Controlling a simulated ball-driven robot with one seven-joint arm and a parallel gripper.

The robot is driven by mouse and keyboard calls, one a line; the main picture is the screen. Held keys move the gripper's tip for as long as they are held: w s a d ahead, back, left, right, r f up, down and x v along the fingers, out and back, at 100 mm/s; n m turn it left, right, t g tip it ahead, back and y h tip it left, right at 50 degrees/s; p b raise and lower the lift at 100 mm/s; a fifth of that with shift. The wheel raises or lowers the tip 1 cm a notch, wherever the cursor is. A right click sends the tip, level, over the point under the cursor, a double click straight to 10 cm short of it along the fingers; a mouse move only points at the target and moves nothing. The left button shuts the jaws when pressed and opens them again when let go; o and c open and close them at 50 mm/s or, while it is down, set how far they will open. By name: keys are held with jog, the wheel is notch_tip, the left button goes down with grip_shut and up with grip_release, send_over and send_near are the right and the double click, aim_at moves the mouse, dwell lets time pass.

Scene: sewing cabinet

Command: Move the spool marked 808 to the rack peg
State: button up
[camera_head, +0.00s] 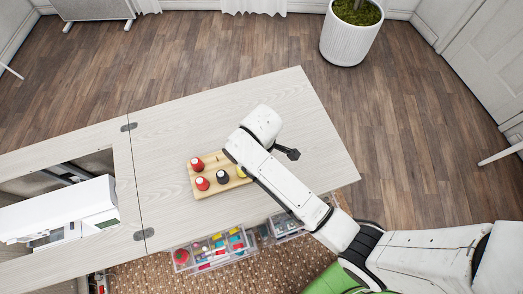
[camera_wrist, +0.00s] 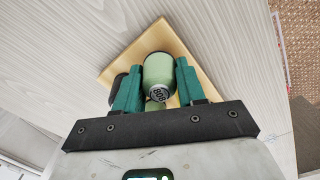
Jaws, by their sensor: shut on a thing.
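My gripper (camera_wrist: 158,70) is shut on a green spool (camera_wrist: 159,66), with one green finger on each side of it. The spool's near end carries a dark round label that reads 808. The wooden rack (camera_head: 208,192) lies on the table and also shows beyond the spool in the wrist view (camera_wrist: 152,37). The held spool is over the rack; I cannot tell whether it touches the rack or a peg. In the head view my arm hides the gripper and the held spool.
On the rack stand red spools (camera_head: 202,184) and a black spool (camera_head: 222,176). A yellowish piece (camera_head: 241,172) is beside my arm. A white machine (camera_head: 75,215) is at left. Clear trays of notions (camera_head: 212,248) sit below the front edge. The tabletop (camera_head: 290,100) behind the rack is clear.

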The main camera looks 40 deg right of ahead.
jog(key=o, duration=1.1)
notch_tip(320, 180, up, 11)
jog(key=p, duration=0.1)
jog(key=shift+f, duration=0.1)
jog(key=s+d+f+m+b, duration=0.2)
jog(key=s+d+f+m, duration=0.1)
jog(key=s, duration=0.5)
jog(key=s+d+f+m+t+b, duration=0.1)
jog(key=s+d+f+m+b, duration=0.2)
jog(key=s, duration=0.5)
jog(key=d+f+m, duration=0.1)
jog(key=d+m, duration=0.1)
jog(key=m, duration=0.1)
jog(key=shift+s, duration=0.3)
